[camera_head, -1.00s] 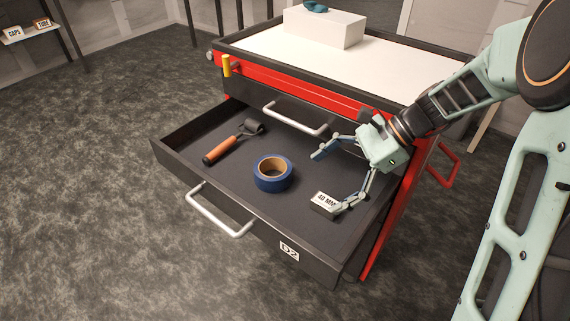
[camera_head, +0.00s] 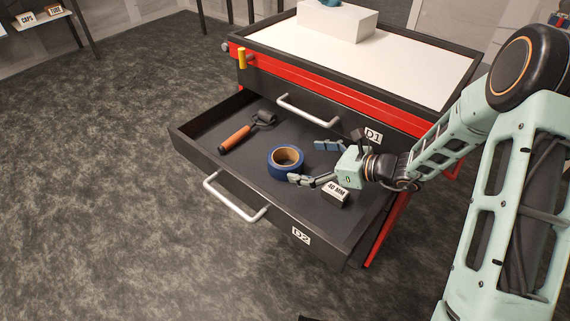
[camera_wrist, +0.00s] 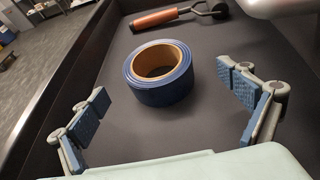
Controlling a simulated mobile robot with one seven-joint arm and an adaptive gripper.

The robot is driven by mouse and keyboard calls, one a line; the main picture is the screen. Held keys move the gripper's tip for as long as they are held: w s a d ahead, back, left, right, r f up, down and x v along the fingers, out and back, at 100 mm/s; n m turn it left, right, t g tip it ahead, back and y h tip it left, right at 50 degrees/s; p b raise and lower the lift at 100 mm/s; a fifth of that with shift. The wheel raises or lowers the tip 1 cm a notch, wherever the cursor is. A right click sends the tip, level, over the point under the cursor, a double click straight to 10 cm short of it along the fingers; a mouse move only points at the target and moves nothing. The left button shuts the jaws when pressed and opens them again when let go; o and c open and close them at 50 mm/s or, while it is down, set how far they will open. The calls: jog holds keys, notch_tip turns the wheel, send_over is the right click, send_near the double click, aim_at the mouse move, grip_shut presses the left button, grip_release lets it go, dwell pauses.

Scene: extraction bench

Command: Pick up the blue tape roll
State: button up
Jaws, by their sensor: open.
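The blue tape roll (camera_head: 286,170) lies flat in the open drawer marked D2, its tan core facing up. In the wrist view the tape roll (camera_wrist: 158,88) is ahead of my gripper (camera_wrist: 168,108), roughly centred between the two spread fingers and not touched by them. In the head view my gripper (camera_head: 312,162) is open just right of the roll, low in the drawer. One finger shows close to the roll's near right side, the other farther back. Nothing is between the fingertips.
A roller with an orange handle (camera_head: 234,139) lies left of the tape; it also shows in the wrist view (camera_wrist: 160,19). A "40 MM" block (camera_head: 335,192) sits under my wrist. The drawer's walls (camera_head: 196,154) surround them. The closed D1 drawer's handle (camera_head: 308,112) is above.

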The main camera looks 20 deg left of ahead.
aim_at(275, 157)
jog(key=b+x, duration=0.1)
jog(key=x, duration=0.5)
jog(key=shift+s+a, duration=0.15)
jog(key=shift+a, duration=0.15)
jog(key=shift+r, duration=0.1)
jog(key=shift+c, duration=0.3)
jog(key=c, duration=1.3)
